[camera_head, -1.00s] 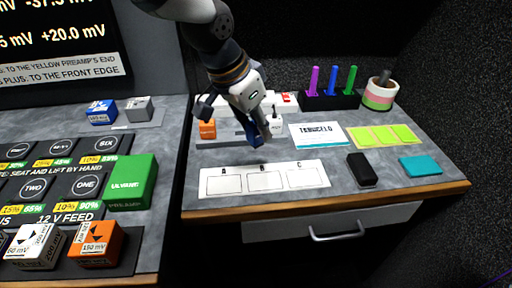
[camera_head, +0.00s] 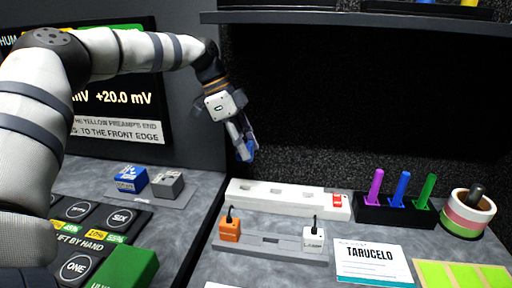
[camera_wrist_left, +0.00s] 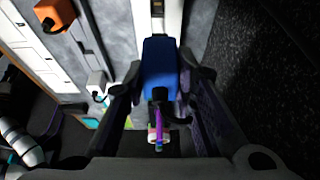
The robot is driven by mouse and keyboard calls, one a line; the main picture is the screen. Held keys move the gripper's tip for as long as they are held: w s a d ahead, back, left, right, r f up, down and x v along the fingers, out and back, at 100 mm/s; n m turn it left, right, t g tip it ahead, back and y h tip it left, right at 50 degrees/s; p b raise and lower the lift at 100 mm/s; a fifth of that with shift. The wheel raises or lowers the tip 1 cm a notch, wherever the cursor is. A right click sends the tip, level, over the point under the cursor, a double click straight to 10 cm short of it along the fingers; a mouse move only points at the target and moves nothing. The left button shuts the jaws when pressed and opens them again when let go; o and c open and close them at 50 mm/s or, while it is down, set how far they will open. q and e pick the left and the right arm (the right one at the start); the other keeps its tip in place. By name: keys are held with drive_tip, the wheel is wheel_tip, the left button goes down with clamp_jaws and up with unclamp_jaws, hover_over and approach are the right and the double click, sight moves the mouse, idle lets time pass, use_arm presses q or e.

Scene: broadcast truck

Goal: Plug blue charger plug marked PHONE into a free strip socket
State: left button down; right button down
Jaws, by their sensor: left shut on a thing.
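My left gripper (camera_head: 243,148) is shut on the blue plug (camera_head: 247,152) and holds it in the air, above and behind the left part of the white power strip (camera_head: 290,209). In the left wrist view the blue plug (camera_wrist_left: 160,66) sits between the two fingers, with part of the strip (camera_wrist_left: 142,18) beyond it. The PHONE marking cannot be read. The strip lies on the grey desk, its visible sockets look empty, and a red switch (camera_head: 337,201) is at its right end. My right gripper is not in view.
In front of the strip, an orange plug (camera_head: 229,231) and a white LAMP plug (camera_head: 314,240) stand on a grey holder (camera_head: 268,246). A black pen stand (camera_head: 375,213) and tape rolls (camera_head: 468,214) are at right. A dark shelf (camera_head: 350,25) hangs above.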

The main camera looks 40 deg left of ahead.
sight(244, 164)
use_arm(q)
drive_tip(key=shift+s, duration=0.2)
drive_tip(key=shift+r, duration=0.2)
drive_tip(key=shift+f, duration=3.1)
drive_tip(key=shift+f, duration=1.35)
drive_tip(key=c, duration=1.2)
unclamp_jaws()
drive_tip(key=shift+c, duration=0.2)
drive_tip(key=shift+r, duration=0.1)
drive_tip(key=v, duration=1.2)
